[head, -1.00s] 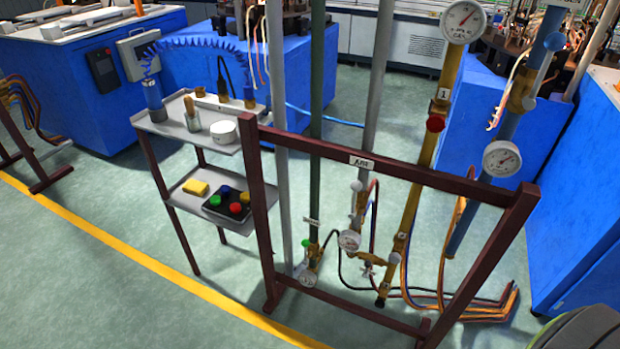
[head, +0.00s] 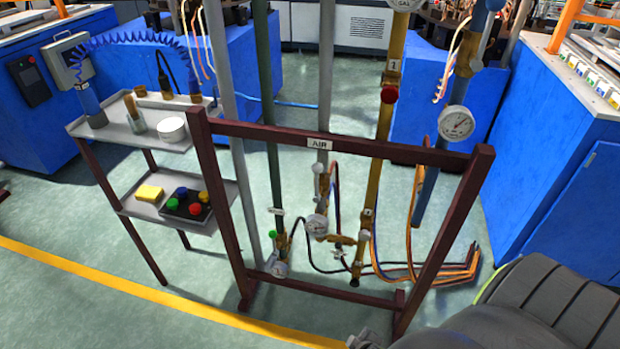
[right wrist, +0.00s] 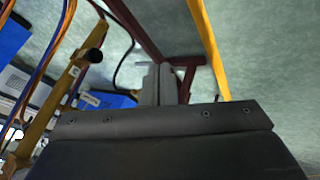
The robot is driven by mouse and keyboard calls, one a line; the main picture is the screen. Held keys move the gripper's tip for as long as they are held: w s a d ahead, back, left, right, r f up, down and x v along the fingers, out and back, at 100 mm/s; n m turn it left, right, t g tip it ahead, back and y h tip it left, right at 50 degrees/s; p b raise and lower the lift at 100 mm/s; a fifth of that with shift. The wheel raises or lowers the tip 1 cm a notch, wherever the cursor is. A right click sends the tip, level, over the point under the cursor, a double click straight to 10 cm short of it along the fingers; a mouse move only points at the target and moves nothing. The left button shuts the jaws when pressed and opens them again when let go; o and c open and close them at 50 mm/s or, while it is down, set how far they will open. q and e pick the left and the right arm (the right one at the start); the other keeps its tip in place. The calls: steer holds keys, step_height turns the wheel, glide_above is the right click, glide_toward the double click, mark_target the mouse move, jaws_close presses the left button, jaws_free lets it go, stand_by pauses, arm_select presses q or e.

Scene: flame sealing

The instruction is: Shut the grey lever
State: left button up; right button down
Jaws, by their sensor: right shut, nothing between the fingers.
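A rack with a dark red frame (head: 330,143) carries several upright pipes with valves and gauges. A grey pipe (head: 325,100) runs behind its AIR label (head: 320,143). Low on this pipe are a round gauge (head: 317,225), a brass fitting and a small pale handle (head: 340,256), which may be the grey lever; it is too small to be sure. My right gripper (head: 366,340) is at the bottom edge, in front of the rack and apart from the valves. In the right wrist view its grey fingers (right wrist: 158,85) are together and empty. My left gripper is not in view.
A grey shelf cart (head: 100,128) with a white bowl (head: 172,129), a yellow sponge (head: 149,192) and coloured knobs stands left of the rack. Orange and blue hoses (head: 425,275) lie behind the rack. A blue cabinet (head: 560,180) stands at right. Floor in front is clear.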

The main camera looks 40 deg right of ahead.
steer(key=w+d+r+n+t+b, duration=0.1)
steer(key=w+r+n+t, duration=0.25)
steer(key=w+r, duration=0.75)
steer(key=w+r+n+t+b, duration=0.1)
steer(key=w+r+t, duration=0.2)
steer(key=r, duration=0.7)
steer(key=w+a+r+n+t+h+b, duration=0.1)
steer(key=w+r+n+t, duration=0.1)
steer(key=r, duration=0.8)
steer(key=w+a+r+n+t+h+b, duration=0.1)
steer(key=w+r+t, duration=0.3)
steer(key=r, duration=0.7)
steer(key=shift+w+n, duration=0.45)
steer(key=shift+w+t, duration=0.1)
steer(key=shift+t, duration=0.15)
steer(key=p, duration=0.1)
glide_above(317, 183)
steer(key=a, duration=0.3)
steer(key=shift+s+d+r, duration=0.15)
steer(key=shift+s+r, duration=0.1)
steer(key=shift+s, duration=0.05)
